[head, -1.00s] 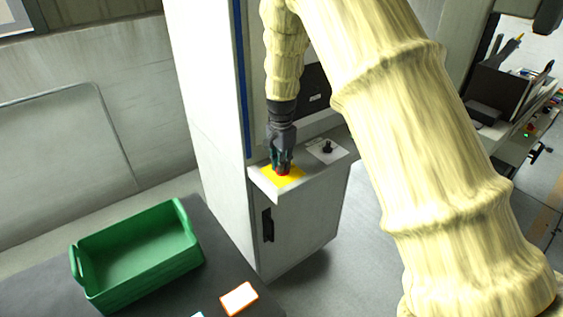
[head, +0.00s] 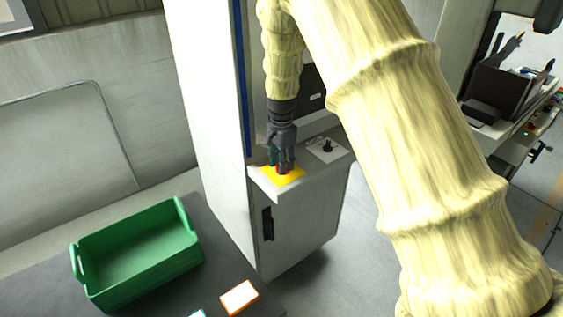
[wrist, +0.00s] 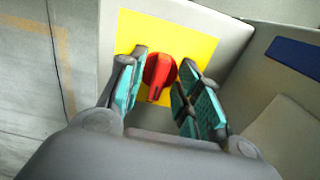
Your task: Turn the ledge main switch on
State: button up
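The ledge main switch is a red rotary knob (wrist: 159,75) on a yellow plate (wrist: 192,38). Its handle points toward the bottom of the wrist view, leaning slightly left. In the head view the yellow plate (head: 294,177) lies on the ledge of a pale cabinet, and the knob is mostly hidden by my gripper (head: 281,166). In the wrist view my gripper (wrist: 166,80) has its teal-padded fingers spread on either side of the knob. The fingers look open; I cannot tell whether either one touches the knob.
A black knob (head: 327,146) on a light plate sits on the same ledge, right of the yellow plate. The tall cabinet side (head: 205,110) rises at the left of the ledge. A green crate (head: 140,255) stands on a dark table at lower left.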

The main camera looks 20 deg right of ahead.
notch_tip(320, 180, up, 12)
dwell(0.7)
